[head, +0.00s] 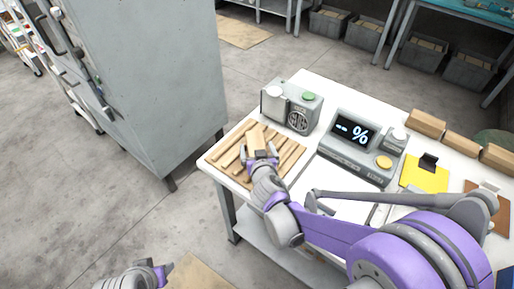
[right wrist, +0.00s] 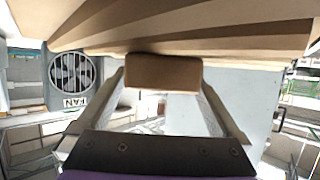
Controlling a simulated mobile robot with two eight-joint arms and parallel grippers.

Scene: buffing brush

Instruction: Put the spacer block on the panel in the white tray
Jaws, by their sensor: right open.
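The spacer block (head: 256,138), a small tan wooden block, is at the slatted wooden panel (head: 225,158) on the table's left end. My right gripper (head: 260,157) is open at the block's near end. In the right wrist view the block's end face (right wrist: 163,73) lies between the two spread fingers, beneath the wooden slats at the top; I cannot tell whether the fingers touch it. A white flat area with a thin dark edge (head: 322,172), perhaps the white tray, is partly hidden by my right arm. My left gripper (head: 167,272) is low at the bottom left, its jaws unclear.
A grey fan unit (head: 292,107) stands behind the panel, and a grey device with a % display (head: 355,140) stands right of it. A yellow sheet (head: 424,176) and wooden blocks (head: 427,122) lie farther right. A tall grey cabinet (head: 150,80) stands left of the table.

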